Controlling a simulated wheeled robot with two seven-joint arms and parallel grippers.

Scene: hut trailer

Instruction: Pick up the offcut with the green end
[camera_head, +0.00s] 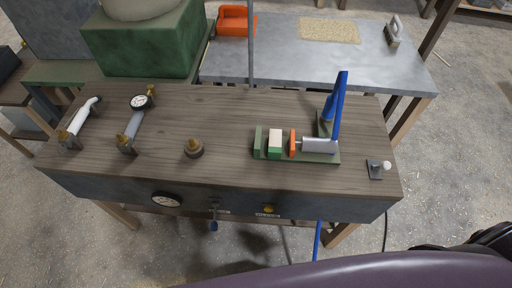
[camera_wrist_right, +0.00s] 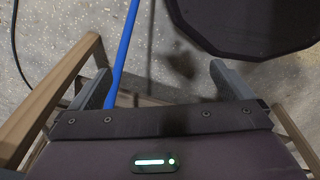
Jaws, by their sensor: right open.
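The offcut with the green end (camera_head: 275,142) is a small block with a pale wood top and a green face toward me. It sits on the green clamp fixture (camera_head: 321,157) on the wooden bench, between the fixture's upright green end at left and an orange pad (camera_head: 292,142) at right. I cannot tell whether the pad touches it. My right gripper (camera_wrist_right: 162,88) is open and empty in the right wrist view, pointing at the floor. The offcut does not show there. My left gripper is in no view.
A blue hose (camera_wrist_right: 124,50) passes near my right gripper. A grey table (camera_head: 285,60) with an orange bin (camera_head: 236,21) stands behind.

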